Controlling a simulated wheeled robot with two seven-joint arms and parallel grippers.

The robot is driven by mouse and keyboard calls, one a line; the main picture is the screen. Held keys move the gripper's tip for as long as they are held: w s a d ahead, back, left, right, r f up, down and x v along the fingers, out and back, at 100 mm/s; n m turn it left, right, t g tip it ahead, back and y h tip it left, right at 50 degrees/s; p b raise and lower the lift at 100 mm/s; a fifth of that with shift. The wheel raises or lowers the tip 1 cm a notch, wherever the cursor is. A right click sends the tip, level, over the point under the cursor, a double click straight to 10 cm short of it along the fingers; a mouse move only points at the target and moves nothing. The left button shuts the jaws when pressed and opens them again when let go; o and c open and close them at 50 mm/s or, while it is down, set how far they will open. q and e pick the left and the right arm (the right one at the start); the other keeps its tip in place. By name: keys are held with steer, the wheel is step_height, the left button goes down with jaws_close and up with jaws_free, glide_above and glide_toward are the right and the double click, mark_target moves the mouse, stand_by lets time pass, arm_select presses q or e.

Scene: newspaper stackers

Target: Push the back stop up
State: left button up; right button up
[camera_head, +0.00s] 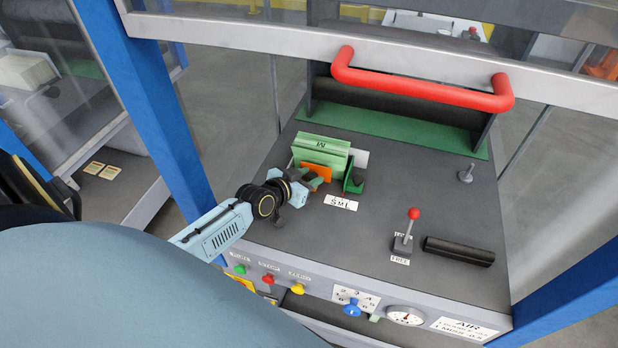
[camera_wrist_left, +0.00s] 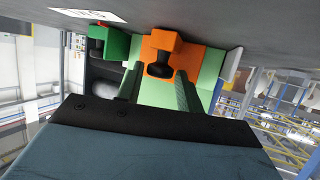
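A light green block (camera_head: 322,146) marked with a letter stands on the grey machine deck. An orange piece (camera_head: 318,170) sits at its front, and it shows in the left wrist view (camera_wrist_left: 173,50) with a dark opening. A darker green bracket (camera_head: 352,178) stands to its right, behind the "SML" label. I cannot tell for sure which of these is the back stop. My left gripper (camera_head: 312,182) is at the orange piece. In the left wrist view its two fingers (camera_wrist_left: 160,78) are apart, one on each side below the orange piece. My right gripper is not in view.
A red bar handle (camera_head: 425,90) spans the back of the deck (camera_head: 420,205). A red-knobbed lever (camera_head: 409,232) and a black bar (camera_head: 458,251) are at the right. Coloured buttons and a gauge (camera_head: 404,316) line the front panel. A blue post (camera_head: 150,110) stands at left.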

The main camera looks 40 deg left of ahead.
arm_select(q)
steer(key=shift+s, duration=0.1)
steer(key=p+v, duration=0.2)
steer(key=v, duration=1.1)
steer(key=shift+s, duration=0.15)
